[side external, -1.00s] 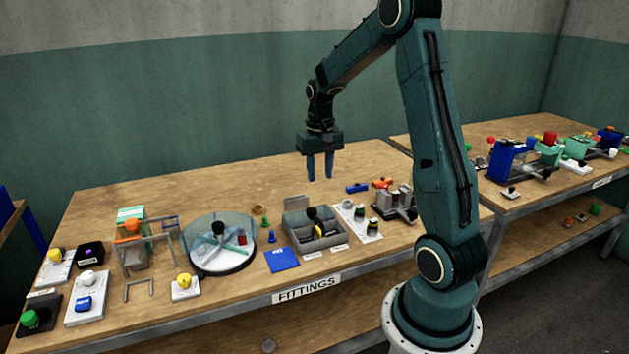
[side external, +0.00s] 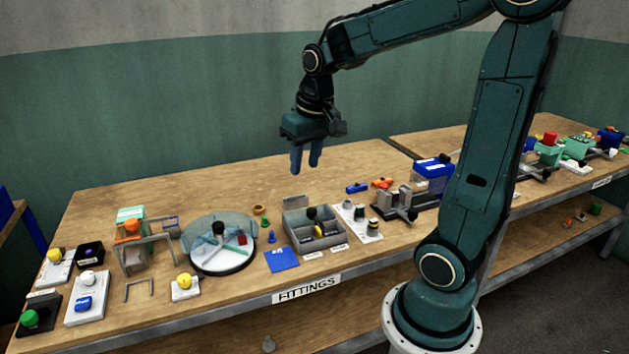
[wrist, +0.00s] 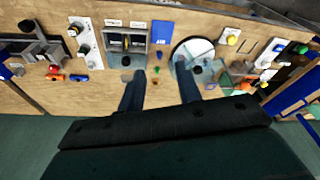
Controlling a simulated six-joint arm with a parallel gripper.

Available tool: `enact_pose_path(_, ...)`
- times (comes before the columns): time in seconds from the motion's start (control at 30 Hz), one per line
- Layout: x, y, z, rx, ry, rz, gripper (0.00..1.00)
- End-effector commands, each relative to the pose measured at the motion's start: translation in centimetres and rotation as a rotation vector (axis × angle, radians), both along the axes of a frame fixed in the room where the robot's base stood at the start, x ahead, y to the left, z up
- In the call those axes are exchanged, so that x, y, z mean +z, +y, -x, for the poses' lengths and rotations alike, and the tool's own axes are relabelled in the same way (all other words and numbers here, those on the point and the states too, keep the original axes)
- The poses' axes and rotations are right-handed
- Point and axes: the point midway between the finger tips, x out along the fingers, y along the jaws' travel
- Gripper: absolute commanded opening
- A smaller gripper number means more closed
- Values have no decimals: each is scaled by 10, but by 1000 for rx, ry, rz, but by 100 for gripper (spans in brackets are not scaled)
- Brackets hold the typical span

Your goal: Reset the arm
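My gripper (side external: 306,165) hangs in the air above the back part of the wooden bench (side external: 215,180), apart from every object. Its two blue fingers point down, slightly tilted, with a clear gap between them. The wrist view also shows the fingers of my gripper (wrist: 159,72) spread apart with nothing held. Below them in that view lie the bench, a grey compartment tray (wrist: 126,56) and a round clear-walled dish (wrist: 186,46).
The bench front holds the round dish (side external: 205,268), the grey tray (side external: 296,244), a blue plate (side external: 282,259) and a grey press (side external: 392,207). Another bench with presses stands at right. The bench's back left is bare. A green wall rises behind.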

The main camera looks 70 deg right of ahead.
Motion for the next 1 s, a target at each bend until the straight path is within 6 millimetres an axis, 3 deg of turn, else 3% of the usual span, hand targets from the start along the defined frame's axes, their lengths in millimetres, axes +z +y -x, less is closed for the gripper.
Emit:
enact_pose_path(0.2,19,44,27,122,-73,28,34)
enact_pose_path(0.5,30,90,70,283,-172,55,34)
enact_pose_path(0.8,27,116,106,406,-252,67,34)
enact_pose_path(1.0,25,121,114,434,-269,69,34)
